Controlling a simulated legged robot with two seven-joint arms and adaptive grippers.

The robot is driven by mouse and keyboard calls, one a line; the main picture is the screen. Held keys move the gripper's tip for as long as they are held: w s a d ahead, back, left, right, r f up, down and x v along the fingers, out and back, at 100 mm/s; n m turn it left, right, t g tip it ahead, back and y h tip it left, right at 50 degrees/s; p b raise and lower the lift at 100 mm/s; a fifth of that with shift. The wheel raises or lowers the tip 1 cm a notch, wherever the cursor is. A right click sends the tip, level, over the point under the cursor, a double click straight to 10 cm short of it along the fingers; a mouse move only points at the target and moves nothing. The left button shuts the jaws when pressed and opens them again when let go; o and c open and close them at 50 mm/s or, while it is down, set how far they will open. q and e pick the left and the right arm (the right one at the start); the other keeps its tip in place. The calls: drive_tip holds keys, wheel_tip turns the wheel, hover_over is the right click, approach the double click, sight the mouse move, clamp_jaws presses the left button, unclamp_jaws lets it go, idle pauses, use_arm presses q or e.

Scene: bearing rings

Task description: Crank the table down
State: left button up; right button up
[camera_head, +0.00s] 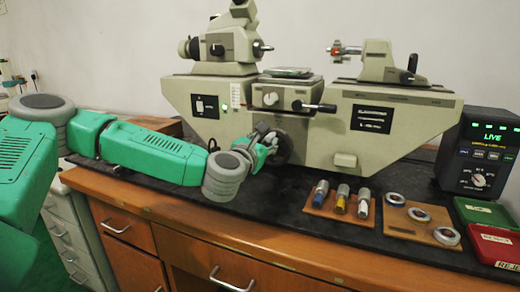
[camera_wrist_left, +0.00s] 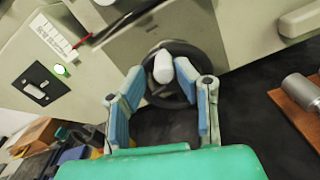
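The measuring machine's small table (camera_head: 287,72) sits at the middle of the machine, above a front block with a dark lever. Below it is a dark handwheel (camera_head: 284,148), partly hidden behind my left gripper (camera_head: 262,143). In the left wrist view the handwheel (camera_wrist_left: 186,92) shows a pale crank knob (camera_wrist_left: 163,66). My left gripper (camera_wrist_left: 160,105) has its two blue-padded fingers spread apart, with the knob between or just beyond their tips. I see no clear contact with the knob. My right gripper is in neither view.
A wooden board (camera_head: 340,206) with several plugs and another board (camera_head: 408,230) with rings lie at the right front. A display box (camera_head: 480,150), a green bin (camera_head: 487,213) and a red bin (camera_head: 492,244) stand farther right. The black bench top (camera_head: 250,204) before the machine is clear.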

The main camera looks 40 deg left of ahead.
use_arm(q)
drive_tip(key=v, duration=0.8)
drive_tip(key=shift+s+a+n+b, duration=0.2)
drive_tip(key=shift+s+n+b, duration=0.1)
drive_tip(key=shift+n+b, duration=0.1)
idle(0.5)
